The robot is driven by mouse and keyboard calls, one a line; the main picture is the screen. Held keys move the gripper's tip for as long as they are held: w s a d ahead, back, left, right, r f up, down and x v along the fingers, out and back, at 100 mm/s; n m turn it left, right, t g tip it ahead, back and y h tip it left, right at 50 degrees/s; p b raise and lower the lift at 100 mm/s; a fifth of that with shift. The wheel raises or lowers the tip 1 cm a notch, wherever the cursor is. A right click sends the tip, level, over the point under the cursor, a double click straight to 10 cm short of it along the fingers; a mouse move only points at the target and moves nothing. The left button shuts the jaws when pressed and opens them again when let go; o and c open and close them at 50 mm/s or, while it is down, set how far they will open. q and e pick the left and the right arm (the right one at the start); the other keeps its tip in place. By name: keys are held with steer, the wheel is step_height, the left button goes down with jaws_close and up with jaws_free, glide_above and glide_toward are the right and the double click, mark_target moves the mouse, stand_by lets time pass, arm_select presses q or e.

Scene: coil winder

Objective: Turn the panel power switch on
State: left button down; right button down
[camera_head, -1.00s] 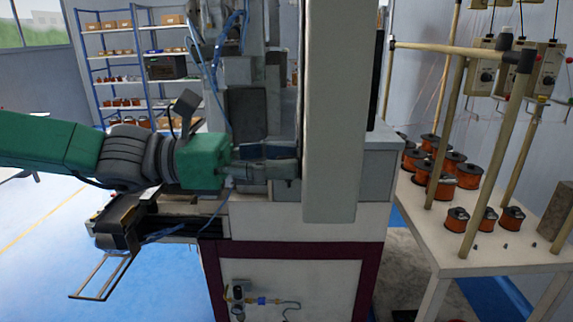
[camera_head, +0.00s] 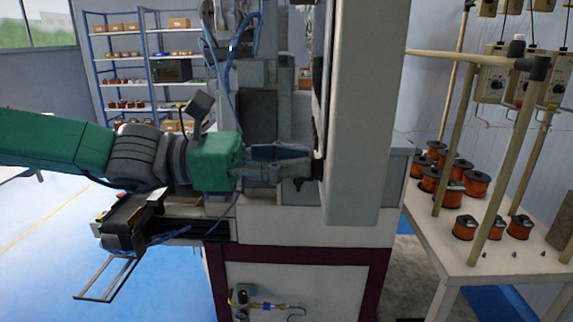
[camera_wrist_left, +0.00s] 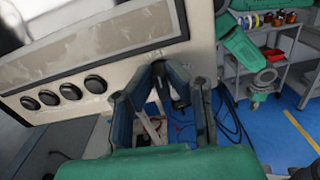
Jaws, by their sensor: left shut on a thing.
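The control panel is a tall pale box (camera_head: 366,110), seen from its side in the head view. In the left wrist view its face (camera_wrist_left: 95,62) is tilted, with a row of round black buttons (camera_wrist_left: 70,91) at the lower left. My left gripper (camera_head: 316,166) is at the panel's face, at its left edge in the head view. In the left wrist view the gripper (camera_wrist_left: 172,82) is shut on a dark part at the panel's lower corner, apparently the power switch (camera_wrist_left: 180,92). The fingers hide much of the switch, and its setting cannot be read. My right gripper is not in view.
The winder's base cabinet (camera_head: 300,285) stands below the panel. A white table (camera_head: 450,240) with orange wire spools (camera_head: 475,183) and a wooden frame is at the right. Blue shelves (camera_head: 120,70) stand behind. Blue floor (camera_head: 50,225) is open at the left.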

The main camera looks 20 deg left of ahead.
arm_select(q)
steer(key=m+b, duration=0.3)
steer(key=m, duration=0.1)
steer(key=shift+s+d+b, duration=0.1)
steer(key=shift+d+b, duration=0.05)
steer(key=shift+b, duration=0.2)
steer(key=m+b, duration=0.2)
steer(key=m, duration=0.1)
steer(key=m+b, duration=0.1)
steer(key=b, duration=0.1)
steer(key=shift+s+f+m, duration=0.2)
steer(key=shift+f+m, duration=0.05)
steer(key=shift+m, duration=0.05)
steer(key=m+b, duration=0.4)
steer(key=shift+s+d+f+m, duration=0.1)
steer(key=shift+s+f+m, duration=0.1)
steer(key=shift+m, duration=0.1)
steer(key=shift+f+m+b, duration=0.2)
steer(key=shift+m+b, duration=1.55)
steer(key=shift+m, duration=0.25)
steer(key=shift+d, duration=0.1)
steer(key=c, duration=1.6)
jaws_free()
steer(key=shift+w+d, duration=0.15)
steer(key=shift+d, duration=0.35)
steer(key=shift+a, duration=0.1)
